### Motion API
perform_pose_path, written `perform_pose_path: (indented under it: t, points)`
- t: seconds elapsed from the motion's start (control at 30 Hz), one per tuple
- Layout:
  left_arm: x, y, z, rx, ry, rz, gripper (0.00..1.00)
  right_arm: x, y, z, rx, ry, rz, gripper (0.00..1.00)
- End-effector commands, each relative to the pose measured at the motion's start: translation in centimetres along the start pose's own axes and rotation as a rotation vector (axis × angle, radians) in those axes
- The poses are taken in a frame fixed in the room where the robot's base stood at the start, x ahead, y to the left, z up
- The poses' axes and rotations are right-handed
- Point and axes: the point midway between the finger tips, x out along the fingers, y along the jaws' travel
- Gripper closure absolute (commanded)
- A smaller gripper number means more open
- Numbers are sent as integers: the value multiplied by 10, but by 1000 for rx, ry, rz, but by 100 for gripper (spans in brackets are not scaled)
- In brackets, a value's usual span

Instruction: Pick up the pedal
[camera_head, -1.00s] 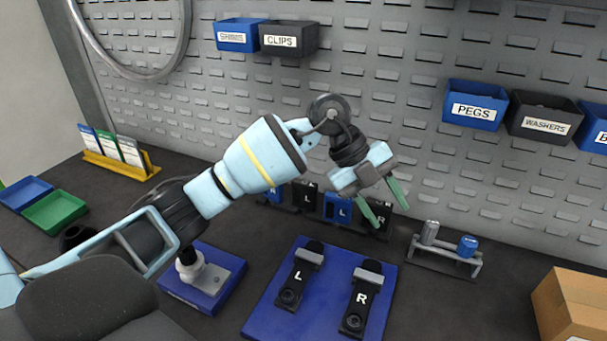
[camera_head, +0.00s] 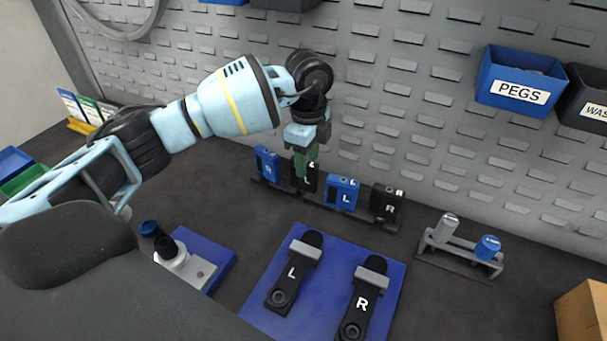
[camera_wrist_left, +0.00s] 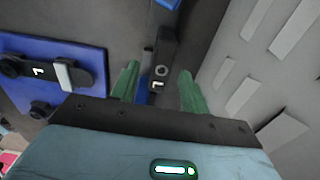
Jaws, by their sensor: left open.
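Several pedals stand in a row on a dark rack at the wall: a blue one marked R (camera_head: 267,163), a black one marked L (camera_head: 304,178), a blue one marked L (camera_head: 342,194) and a black one marked R (camera_head: 387,204). My left gripper (camera_head: 306,162) points down with green fingers at the black L pedal, partly covering it. In the left wrist view the black L pedal (camera_wrist_left: 161,65) shows beyond and between the open fingers (camera_wrist_left: 158,88). I cannot tell whether they touch it. My right gripper is out of view.
A blue mat (camera_head: 327,262) holds two crank arms marked L (camera_head: 290,276) and R (camera_head: 361,300). A grey stand (camera_head: 461,254) holds two cylinders at right. A cardboard box (camera_head: 583,310) is at the right edge. A pegboard wall with a PEGS bin (camera_head: 519,85) rises behind.

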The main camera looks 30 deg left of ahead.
Motion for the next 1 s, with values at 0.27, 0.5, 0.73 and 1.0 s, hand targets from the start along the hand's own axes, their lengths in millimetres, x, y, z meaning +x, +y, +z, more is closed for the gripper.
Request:
perform_pose_path:
  t: [0.27, 0.5, 0.73, 1.0]
  points:
    - [15, 0, 1, 0, 0, 1, 55, 0, 0, 0, 0, 0, -1, 64]
    - [45, 3, 8, 1, 0, 2, 55, 0, 0, -2, 0, 4, 0, 64]
    - [65, 3, 7, 2, 1, 2, 55, 0, 0, 0, 1, 1, -1, 64]
    - [65, 2, 7, 2, 1, 0, 60, 0, 0, 0, 1, 1, -1, 64]
